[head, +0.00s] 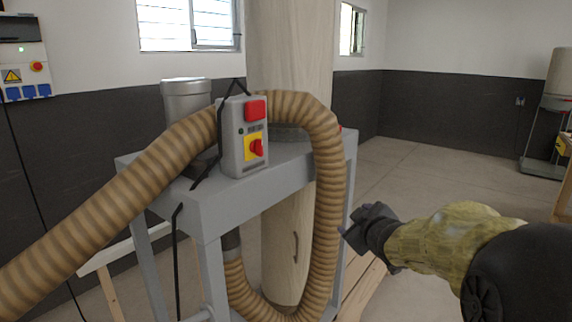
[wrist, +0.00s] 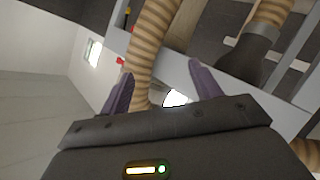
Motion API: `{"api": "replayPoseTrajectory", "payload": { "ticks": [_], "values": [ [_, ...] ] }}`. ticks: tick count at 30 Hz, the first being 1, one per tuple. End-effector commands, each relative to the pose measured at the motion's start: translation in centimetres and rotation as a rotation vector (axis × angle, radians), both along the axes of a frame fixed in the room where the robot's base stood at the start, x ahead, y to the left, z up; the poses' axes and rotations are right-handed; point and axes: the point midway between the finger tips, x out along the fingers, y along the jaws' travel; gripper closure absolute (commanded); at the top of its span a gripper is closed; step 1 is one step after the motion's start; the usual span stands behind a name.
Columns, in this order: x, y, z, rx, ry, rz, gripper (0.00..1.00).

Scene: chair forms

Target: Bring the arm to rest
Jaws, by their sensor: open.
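My gripper (head: 352,232) is at the right of the head view, just right of the hanging brown hose. Its arm reaches in from the lower right, in a yellow-green sleeve. In the wrist view the two purple fingers of my gripper (wrist: 160,88) stand apart with nothing held between them. Beyond the fingers are the ribbed hose (wrist: 152,45) and the grey frame of the machine. I cannot tell from these views how close the fingers are to the hose.
A grey dust-collector frame (head: 208,212) with a ribbed hose (head: 327,190), a pale upright bag (head: 290,45) and a switch box (head: 243,137) fills the middle. A wooden piece (head: 362,285) lies below my gripper. Open floor (head: 430,170) extends behind, at the right.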

Motion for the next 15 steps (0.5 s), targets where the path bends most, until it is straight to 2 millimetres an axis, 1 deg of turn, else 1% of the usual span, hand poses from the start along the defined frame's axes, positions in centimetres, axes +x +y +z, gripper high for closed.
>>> {"api": "replayPoseTrajectory", "payload": {
  "ticks": [1,2,3,5,6,8,9,11,12,15],
  "values": [
    [-2.0,-0.3,-2.1,0.057,0.106,-0.074,0.36],
    [-3.1,-0.5,-3.5,0.089,0.167,-0.119,0.36],
    [-4.8,-0.8,-5.3,0.130,0.248,-0.177,0.36],
    [-7.6,-0.9,-7.8,0.184,0.365,-0.256,0.36],
    [-9.5,-0.8,-9.4,0.218,0.443,-0.307,0.36],
    [-12.6,-0.6,-11.4,0.266,0.556,-0.381,0.36],
    [-14.7,-0.4,-12.7,0.296,0.631,-0.426,0.36],
    [-17.9,0.0,-14.3,0.336,0.738,-0.493,0.36],
    [-19.8,0.4,-15.1,0.359,0.803,-0.532,0.36],
    [-23.6,1.1,-16.5,0.401,0.923,-0.602,0.36]
  ]
}}
